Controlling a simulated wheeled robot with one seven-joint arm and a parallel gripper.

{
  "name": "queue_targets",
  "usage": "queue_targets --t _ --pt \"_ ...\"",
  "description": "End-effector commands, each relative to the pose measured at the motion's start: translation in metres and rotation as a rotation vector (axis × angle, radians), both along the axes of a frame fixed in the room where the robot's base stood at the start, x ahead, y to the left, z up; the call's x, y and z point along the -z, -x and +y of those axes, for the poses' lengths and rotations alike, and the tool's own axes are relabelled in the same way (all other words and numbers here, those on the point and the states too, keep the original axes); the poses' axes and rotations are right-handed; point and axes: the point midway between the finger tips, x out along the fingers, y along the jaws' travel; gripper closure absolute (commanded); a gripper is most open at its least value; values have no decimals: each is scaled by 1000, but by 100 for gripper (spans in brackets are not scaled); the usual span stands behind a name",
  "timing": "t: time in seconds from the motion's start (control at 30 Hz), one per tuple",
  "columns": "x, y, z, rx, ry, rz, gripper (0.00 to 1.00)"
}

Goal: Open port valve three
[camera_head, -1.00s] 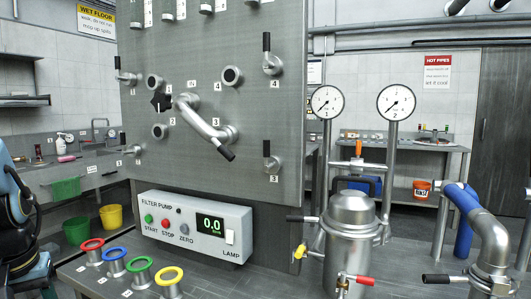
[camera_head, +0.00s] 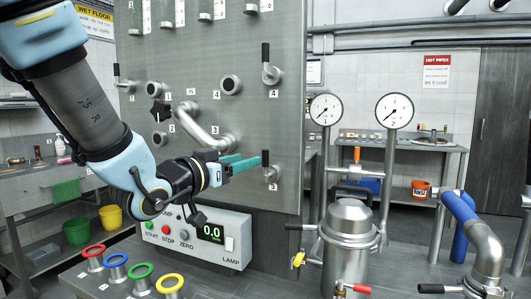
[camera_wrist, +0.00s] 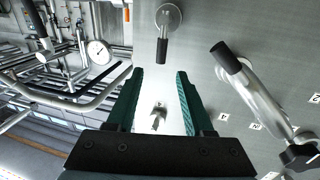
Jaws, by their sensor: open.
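Port valve three (camera_head: 271,172) is the lower lever valve at the right edge of the grey panel. Its black handle (camera_head: 265,157) points straight up. The wrist view is upside down: there the valve's round metal body (camera_wrist: 169,17) is at the top and its black handle (camera_wrist: 162,47) points down. My gripper (camera_head: 252,159) is open and empty, just left of the handle in the head view. In the wrist view my gripper (camera_wrist: 158,70) has the handle's end lined up between its two teal fingertips. I cannot tell whether they touch.
Valve four (camera_head: 270,73) is above, handle up. The filter pump box (camera_head: 200,235) is below. A steel vessel (camera_head: 347,240) and two gauges (camera_head: 394,111) stand right.

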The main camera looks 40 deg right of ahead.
Motion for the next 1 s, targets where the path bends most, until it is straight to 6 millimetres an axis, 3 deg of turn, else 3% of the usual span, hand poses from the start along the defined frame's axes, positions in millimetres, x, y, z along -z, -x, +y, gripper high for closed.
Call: queue_targets --t 0.3,0.5,0.93,1.0 --pt "-2 -18 -55 -2 -3 5 48" --pt "-1 -27 -81 -3 -2 3 48" --pt "1 -30 -90 -4 -2 2 48" --pt "1 -30 -90 -4 -3 2 55"
